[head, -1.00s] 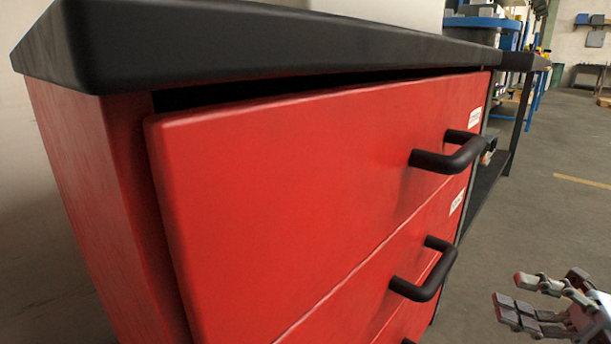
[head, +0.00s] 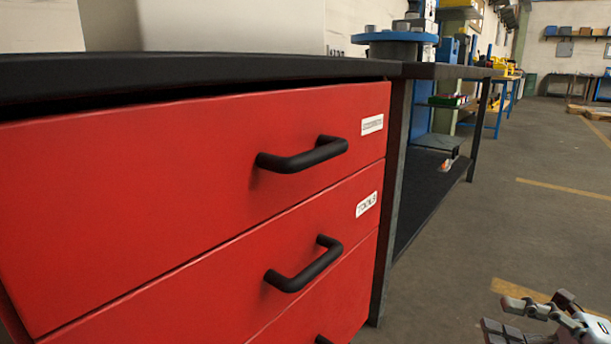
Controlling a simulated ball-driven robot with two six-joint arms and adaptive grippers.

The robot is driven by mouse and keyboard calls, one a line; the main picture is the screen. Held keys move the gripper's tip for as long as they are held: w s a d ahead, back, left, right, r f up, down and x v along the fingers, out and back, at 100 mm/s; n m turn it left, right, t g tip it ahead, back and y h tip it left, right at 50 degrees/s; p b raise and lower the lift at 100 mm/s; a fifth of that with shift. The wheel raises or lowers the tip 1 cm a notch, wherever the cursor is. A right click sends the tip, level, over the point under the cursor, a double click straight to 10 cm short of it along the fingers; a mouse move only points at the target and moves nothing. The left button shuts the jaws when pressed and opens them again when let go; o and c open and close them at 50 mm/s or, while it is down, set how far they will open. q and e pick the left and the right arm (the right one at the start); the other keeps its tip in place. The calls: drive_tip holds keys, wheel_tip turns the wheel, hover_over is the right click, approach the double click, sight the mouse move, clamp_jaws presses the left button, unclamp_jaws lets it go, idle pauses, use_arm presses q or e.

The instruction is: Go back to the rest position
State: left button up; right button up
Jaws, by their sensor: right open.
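My right gripper (head: 512,322) is in the lower right corner of the head view, partly cut off by the frame edge. Its fingers are spread open and empty, over the floor and apart from the cabinet. A red drawer cabinet (head: 130,180) with a black top (head: 190,70) fills the left side. Its upper drawer has a black handle (head: 303,156), and a lower drawer has another black handle (head: 305,265). A dark gap shows between the top and the upper drawer at the left. My left gripper is not in view.
A workbench (head: 450,71) with a dark lower shelf (head: 430,195) stands beyond the cabinet. A blue round flange-like part (head: 401,38) is on the bench. The grey floor (head: 500,225) to the right is clear, with yellow lines. Shelving stands at the back.

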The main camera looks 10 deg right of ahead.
drive_tip(key=s+a+f+m+t+h, duration=0.25)
drive_tip(key=a+m+t+h, duration=0.75)
drive_tip(key=m, duration=0.6)
use_arm(q)
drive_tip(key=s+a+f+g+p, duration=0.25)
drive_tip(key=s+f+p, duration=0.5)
drive_tip(key=p, duration=0.65)
use_arm(e)
drive_tip(key=s+d+f+m+g+h, duration=0.2)
drive_tip(key=s+f+m+g+h, duration=0.2)
drive_tip(key=s+f+m+g, duration=0.4)
drive_tip(key=s+d+f+m+g+h, duration=0.35)
drive_tip(key=s+f+m+g, duration=0.35)
drive_tip(key=s, duration=0.3)
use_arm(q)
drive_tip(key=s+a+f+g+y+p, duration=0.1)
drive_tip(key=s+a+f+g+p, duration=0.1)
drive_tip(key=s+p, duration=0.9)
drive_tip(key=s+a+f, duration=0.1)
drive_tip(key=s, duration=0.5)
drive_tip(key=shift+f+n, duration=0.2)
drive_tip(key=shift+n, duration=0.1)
use_arm(e)
drive_tip(key=s+d+f+g+h, duration=0.1)
drive_tip(key=s+f+g, duration=0.1)
drive_tip(key=s, duration=1.6)
drive_tip(key=shift+s+d+g, duration=0.2)
drive_tip(key=shift+d+g, duration=0.05)
drive_tip(key=shift+g, duration=0.55)
